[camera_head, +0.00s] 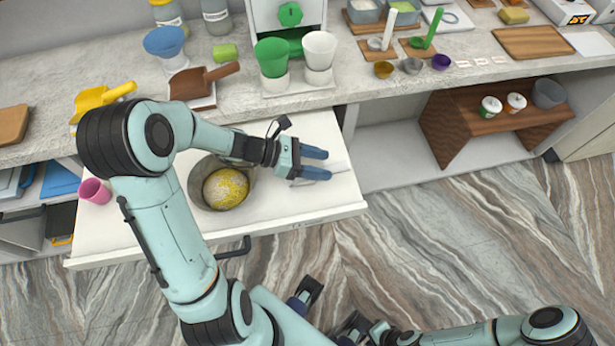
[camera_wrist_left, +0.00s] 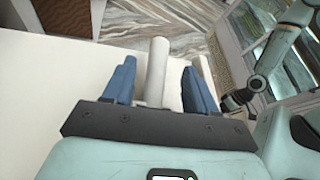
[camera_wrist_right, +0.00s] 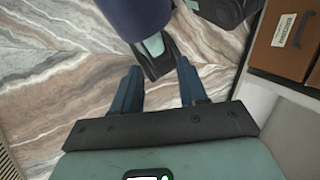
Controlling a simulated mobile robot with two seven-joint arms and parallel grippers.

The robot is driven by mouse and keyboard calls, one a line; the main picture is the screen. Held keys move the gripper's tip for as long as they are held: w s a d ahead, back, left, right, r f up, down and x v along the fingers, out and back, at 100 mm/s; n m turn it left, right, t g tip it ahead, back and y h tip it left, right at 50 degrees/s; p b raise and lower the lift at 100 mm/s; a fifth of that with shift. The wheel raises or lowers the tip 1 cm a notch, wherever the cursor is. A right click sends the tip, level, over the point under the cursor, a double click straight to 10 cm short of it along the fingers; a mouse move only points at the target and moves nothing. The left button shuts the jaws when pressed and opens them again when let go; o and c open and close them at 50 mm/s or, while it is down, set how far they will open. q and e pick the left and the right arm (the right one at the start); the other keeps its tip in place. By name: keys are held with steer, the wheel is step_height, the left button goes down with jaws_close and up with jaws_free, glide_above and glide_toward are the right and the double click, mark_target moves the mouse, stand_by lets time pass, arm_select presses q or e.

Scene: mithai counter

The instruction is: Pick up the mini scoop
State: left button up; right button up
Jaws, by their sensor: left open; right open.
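A pale, round-handled tool, which looks like the mini scoop (camera_wrist_left: 155,82), lies between the fingers of my left gripper (camera_wrist_left: 159,66) in the left wrist view. The left fingers are open on either side of its handle, with gaps visible. In the head view my left gripper (camera_head: 328,163) is over the right part of the pulled-out white drawer, and the tool is mostly hidden under the fingers. Its scoop end cannot be made out. My right gripper (camera_wrist_right: 158,70) is open and empty above the marble-patterned floor, away from the drawer.
The drawer (camera_head: 268,222) also holds a metal bowl with a yellow ball-like mass (camera_head: 226,188) and a pink cup (camera_head: 95,191). On the counter above stand a brown scoop (camera_head: 203,81), a yellow scoop (camera_head: 98,98), a green cup (camera_head: 272,57) and a white cup (camera_head: 320,50).

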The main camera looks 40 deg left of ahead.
mark_target(330, 166)
arm_select(q)
steer(key=b+x, duration=0.3)
steer(key=x, duration=0.1)
steer(key=shift+w+d+f+b, duration=0.15)
steer(key=shift+f+b, duration=0.25)
steer(key=shift+f, duration=0.05)
steer(key=shift+w+d, duration=0.3)
steer(key=shift+d, duration=0.05)
steer(key=c, duration=1)
